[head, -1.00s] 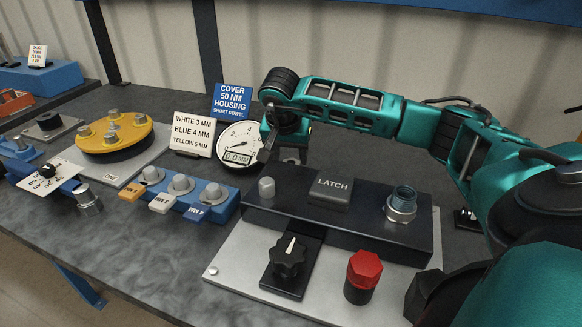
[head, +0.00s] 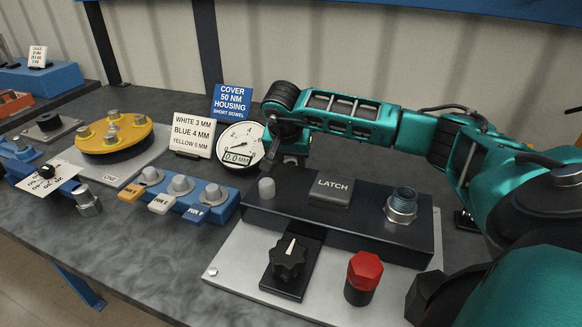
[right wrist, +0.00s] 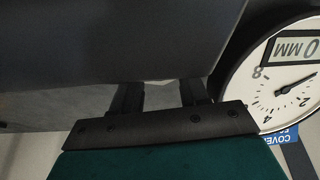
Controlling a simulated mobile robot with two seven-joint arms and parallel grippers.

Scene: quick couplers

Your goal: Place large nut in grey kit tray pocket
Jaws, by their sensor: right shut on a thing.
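My right gripper (head: 280,150) reaches down behind the dark block with the latch, beside the round dial. In the right wrist view its two fingers (right wrist: 160,92) stand apart with a gap between them. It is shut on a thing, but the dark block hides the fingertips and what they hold. I cannot make out a loose large nut. A silver hex collar (head: 401,212) sits around a threaded stub at the right of the dark block. I cannot identify a grey kit tray with a pocket. My left gripper is not in view.
The dark block (head: 330,222) stands on a light plate with a black knob (head: 289,258) and a red hex cap (head: 364,270). The dial (head: 240,143) and sign cards stand close to the gripper. A blue rack (head: 222,210) is left.

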